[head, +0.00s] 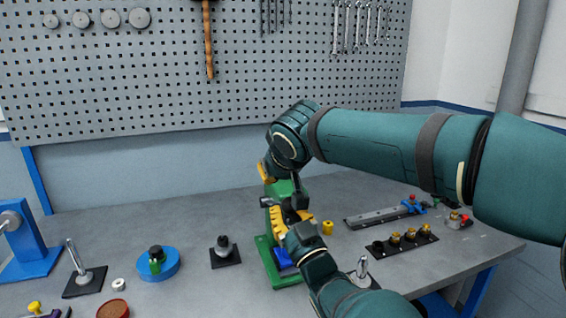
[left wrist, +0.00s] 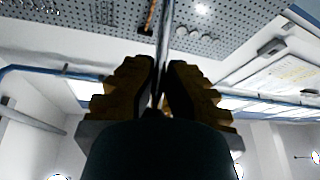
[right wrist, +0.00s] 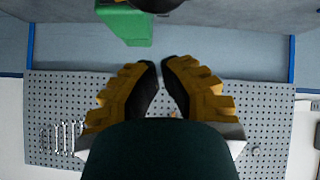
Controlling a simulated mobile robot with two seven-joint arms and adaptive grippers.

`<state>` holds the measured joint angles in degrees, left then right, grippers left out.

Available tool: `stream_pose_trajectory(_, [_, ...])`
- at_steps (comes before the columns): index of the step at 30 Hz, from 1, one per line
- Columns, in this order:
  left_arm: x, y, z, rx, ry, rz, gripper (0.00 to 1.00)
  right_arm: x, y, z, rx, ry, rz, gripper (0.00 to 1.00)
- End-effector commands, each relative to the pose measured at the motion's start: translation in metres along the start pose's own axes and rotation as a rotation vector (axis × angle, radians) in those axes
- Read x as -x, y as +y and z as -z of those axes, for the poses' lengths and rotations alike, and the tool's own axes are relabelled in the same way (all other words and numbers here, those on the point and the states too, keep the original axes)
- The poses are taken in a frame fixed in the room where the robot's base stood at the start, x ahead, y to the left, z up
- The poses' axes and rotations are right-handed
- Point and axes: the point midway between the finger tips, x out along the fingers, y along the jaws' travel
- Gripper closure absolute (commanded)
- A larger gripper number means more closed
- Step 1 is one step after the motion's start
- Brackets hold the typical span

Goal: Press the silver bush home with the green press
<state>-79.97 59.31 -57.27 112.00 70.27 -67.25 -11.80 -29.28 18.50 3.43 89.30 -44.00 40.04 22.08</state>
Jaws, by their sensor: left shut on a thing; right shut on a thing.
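The green press (head: 262,243) stands mid-bench in the head view, partly covered by my arms. Its green body also shows at the top of the right wrist view (right wrist: 126,22). A blue block (head: 285,262) sits low in the press. My left gripper (head: 278,218) is in front of the press, pointing up. In the left wrist view its fingers (left wrist: 161,85) are shut on a bright silver rod (left wrist: 165,30), apparently the press lever. My right gripper (head: 264,172) is at the upper left of the press. Its fingertips (right wrist: 160,68) are close together; what they hold is hidden. I cannot make out the silver bush.
A yellow cylinder (head: 327,227) stands right of the press. Beyond it are a black strip with brass pieces (head: 405,242) and a grey rail (head: 375,217). Left are a black-based post (head: 224,252), a blue round base (head: 171,265) and a blue stand (head: 28,240).

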Motion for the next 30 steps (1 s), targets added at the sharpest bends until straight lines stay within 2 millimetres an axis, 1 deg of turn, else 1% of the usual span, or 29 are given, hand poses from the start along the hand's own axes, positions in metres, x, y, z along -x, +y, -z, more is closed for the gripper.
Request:
stream_pose_trajectory(1, [-0.001,-0.005,-0.003,-0.005,-0.007,0.011,1.0,0.001,0.001,-0.009,0.001,-0.001,0.0,1.0])
stream_pose_trajectory(3, [-0.001,-0.005,-0.004,-0.005,-0.007,0.011,1.0,-0.001,0.001,-0.018,0.001,-0.001,-0.001,1.0])
stream_pose_trajectory(9, [-0.001,-0.005,-0.003,-0.005,-0.006,0.011,1.0,-0.005,0.001,-0.033,0.0,0.0,-0.001,1.0])
stream_pose_trajectory(23, [-0.001,-0.005,-0.003,-0.005,-0.006,0.011,1.0,-0.006,0.0,-0.038,0.0,-0.001,0.0,1.0])
stream_pose_trajectory(30, [-0.002,-0.005,-0.003,-0.005,-0.005,0.012,1.0,-0.01,-0.002,-0.056,0.0,-0.005,-0.001,1.0])
